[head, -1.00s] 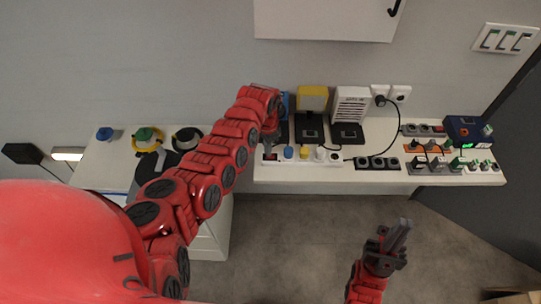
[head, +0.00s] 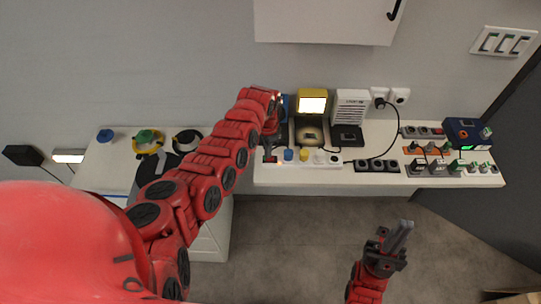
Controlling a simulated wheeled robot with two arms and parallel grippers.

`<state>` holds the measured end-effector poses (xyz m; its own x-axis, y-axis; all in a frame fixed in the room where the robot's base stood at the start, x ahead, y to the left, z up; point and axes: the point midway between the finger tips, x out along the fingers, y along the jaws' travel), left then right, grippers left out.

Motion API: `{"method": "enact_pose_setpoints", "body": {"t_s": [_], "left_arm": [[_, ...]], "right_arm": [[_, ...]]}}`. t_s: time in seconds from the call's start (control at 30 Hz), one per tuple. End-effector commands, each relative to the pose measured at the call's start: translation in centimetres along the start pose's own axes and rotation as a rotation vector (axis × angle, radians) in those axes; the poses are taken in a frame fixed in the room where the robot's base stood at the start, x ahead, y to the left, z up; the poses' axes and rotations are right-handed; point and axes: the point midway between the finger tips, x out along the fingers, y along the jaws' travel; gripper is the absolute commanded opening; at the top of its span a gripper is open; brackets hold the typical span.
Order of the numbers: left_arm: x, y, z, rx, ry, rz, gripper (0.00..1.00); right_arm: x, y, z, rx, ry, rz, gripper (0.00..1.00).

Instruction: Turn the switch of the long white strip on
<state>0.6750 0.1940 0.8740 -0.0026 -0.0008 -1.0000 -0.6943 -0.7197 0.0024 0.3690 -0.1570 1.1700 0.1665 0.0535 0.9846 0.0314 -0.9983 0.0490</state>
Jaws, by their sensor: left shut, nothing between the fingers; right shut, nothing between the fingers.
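The long white strip (head: 318,164) lies along the front edge of the shelf, with blue, yellow and white plugs in its sockets. Its switch is at the left end, largely hidden by my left gripper (head: 270,156). The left gripper is shut and empty, pointing down with its tips at that end; I cannot tell whether they touch the switch. The yellow lamp (head: 312,103) behind the strip glows brightly and lights its base. My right gripper (head: 404,228) is shut and empty, in front of the shelf above the floor.
A white speaker-like device (head: 351,106) stands right of the lamp. A blue box (head: 467,130) is at the right end. A lower cabinet with round items is at left.

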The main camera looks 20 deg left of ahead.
Motion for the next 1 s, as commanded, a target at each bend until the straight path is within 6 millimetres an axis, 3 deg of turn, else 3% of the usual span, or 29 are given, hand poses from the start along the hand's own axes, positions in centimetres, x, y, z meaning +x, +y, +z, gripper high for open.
{"method": "enact_pose_setpoints", "body": {"t_s": [0.03, 0.53, 1.0], "left_arm": [[-1.0, 0.0, 0.0, 0.000, 0.000, 0.000, 0.00], [-5.2, 0.0, 0.0, 0.000, -0.001, 0.000, 0.00], [-5.4, 0.0, 0.0, 0.000, 0.000, -0.001, 0.00]], "right_arm": [[0.9, 0.0, -0.1, 0.000, 0.000, 0.000, 0.00], [4.5, 0.2, -0.8, 0.000, 0.000, 0.000, 0.00], [4.6, 0.2, -0.8, 0.000, 0.000, 0.000, 0.00]]}}
